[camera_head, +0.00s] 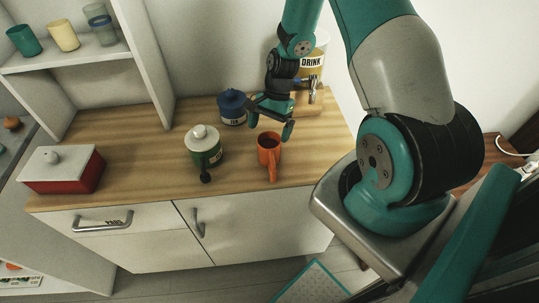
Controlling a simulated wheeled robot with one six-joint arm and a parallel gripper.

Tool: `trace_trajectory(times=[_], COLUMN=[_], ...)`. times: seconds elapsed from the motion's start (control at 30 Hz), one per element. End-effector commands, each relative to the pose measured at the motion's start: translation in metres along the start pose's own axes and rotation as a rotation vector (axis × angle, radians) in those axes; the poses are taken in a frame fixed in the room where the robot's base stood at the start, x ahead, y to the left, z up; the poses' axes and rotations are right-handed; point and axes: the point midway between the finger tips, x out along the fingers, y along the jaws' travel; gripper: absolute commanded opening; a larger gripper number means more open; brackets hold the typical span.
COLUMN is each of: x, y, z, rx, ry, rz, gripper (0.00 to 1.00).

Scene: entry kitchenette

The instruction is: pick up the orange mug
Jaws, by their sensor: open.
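The orange mug (267,143) stands upright on the wooden counter, its handle (273,167) turned toward the front edge. Dark contents or a dark inside show at its top. My gripper (270,123) is open and empty, hanging just behind and above the mug in the picture, with one finger near the rim. I cannot tell from this view whether the finger touches the mug. The arm comes down from the upper right.
A green canister (205,152) with a white lid stands left of the mug, and a blue jar (232,108) behind it. A drink dispenser (315,65) stands on a wooden block at the back right. A red box (62,180) with a white lid sits at the far left.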

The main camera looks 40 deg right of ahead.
Motion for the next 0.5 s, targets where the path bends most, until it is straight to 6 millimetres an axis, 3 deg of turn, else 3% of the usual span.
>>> trace_trajectory(times=[0.17, 0.5], x=[0.009, 0.051], y=[0.002, 0.007], z=[0.000, -0.001], rx=[0.001, 0.001], ry=[-0.001, 0.000], rz=[0.002, 0.001], gripper=[1.00, 1.00])
